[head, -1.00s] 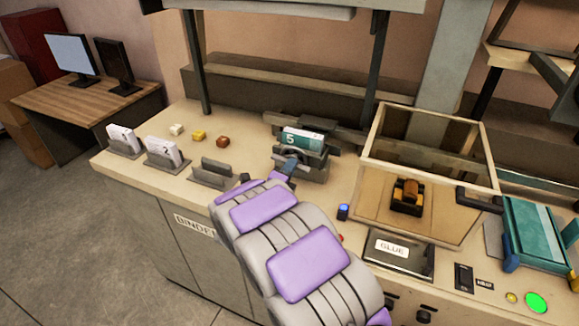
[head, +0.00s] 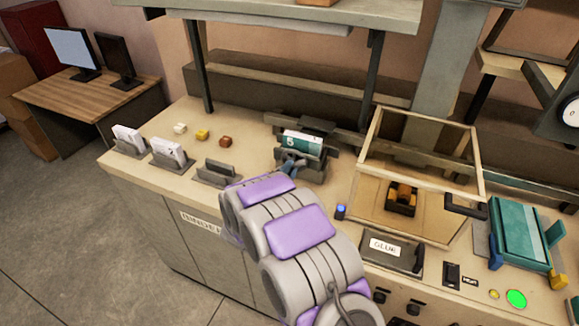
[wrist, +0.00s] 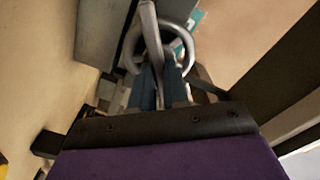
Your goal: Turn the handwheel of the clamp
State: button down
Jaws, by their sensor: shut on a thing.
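The clamp (head: 318,166) is a dark grey block on the bench, with a teal and white piece marked 5 (head: 303,141) in it. Its handwheel (wrist: 190,50) is a pale metal ring with a spoke, seen in the wrist view. My gripper (wrist: 160,72) has blue-grey fingers shut on the handwheel at its near side. In the head view my gripper (head: 290,165) is at the front of the clamp and covers most of the wheel.
Holders with white blocks (head: 168,153) and an empty holder (head: 217,173) stand to the left. A clear-walled box (head: 430,125) stands close on the right, beside a panel marked GLUE (head: 390,252). Bench space behind the holders holds small coloured blocks (head: 203,134).

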jog(key=shift+s+f+n, duration=0.1)
jog(key=shift+f+n, duration=0.2)
jog(key=shift+n, duration=0.1)
jog(key=c, duration=1.5)
grip_release()
jog(key=o, duration=0.4)
jog(key=shift+a, duration=0.15)
jog(key=shift+r, duration=0.15)
jog(key=v, duration=1.7)
jog(key=shift+a+p, duration=0.15)
jog(key=shift+p, duration=0.15)
